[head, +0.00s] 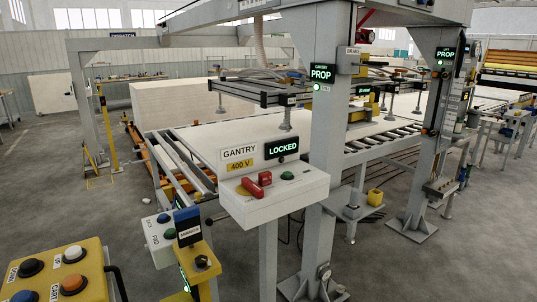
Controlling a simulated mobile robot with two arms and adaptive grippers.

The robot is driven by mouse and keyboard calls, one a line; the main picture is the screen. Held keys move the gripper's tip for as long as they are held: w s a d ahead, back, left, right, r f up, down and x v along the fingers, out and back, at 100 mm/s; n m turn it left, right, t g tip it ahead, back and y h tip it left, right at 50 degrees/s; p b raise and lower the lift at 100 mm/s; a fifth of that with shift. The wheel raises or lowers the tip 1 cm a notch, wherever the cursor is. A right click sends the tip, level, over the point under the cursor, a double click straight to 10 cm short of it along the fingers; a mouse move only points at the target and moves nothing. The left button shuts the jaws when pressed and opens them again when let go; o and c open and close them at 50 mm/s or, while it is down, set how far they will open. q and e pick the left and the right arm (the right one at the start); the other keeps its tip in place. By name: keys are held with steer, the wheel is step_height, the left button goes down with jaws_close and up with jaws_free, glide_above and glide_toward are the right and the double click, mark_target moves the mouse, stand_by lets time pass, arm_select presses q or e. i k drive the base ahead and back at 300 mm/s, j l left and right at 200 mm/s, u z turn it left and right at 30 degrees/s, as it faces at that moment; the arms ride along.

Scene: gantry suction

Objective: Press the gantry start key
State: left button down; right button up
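The gantry control box (275,205) is pale grey and stands on a post in the middle of the head view. Its upright panel reads "GANTRY" and "400 V", and a lit display (282,147) reads "LOCKED". On its top are a red handle (252,189) on a yellow plate, a small red block (265,178) beside it, and a green button (288,175) to the right. No key label is readable; the green button may be the start key. Neither of my grippers is in view.
A yellow box (60,266) with several buttons is at the lower left. A yellow stand (200,258) and a small white button box (163,241) are left of the control box. Gantry posts (330,130) rise behind it, with lit "PROP" displays. Suction bars (265,92) hang over white sheets.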

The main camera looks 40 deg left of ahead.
mark_target(288, 175)
steer(key=i+l+u, duration=0.75)
steer(key=i, duration=0.2)
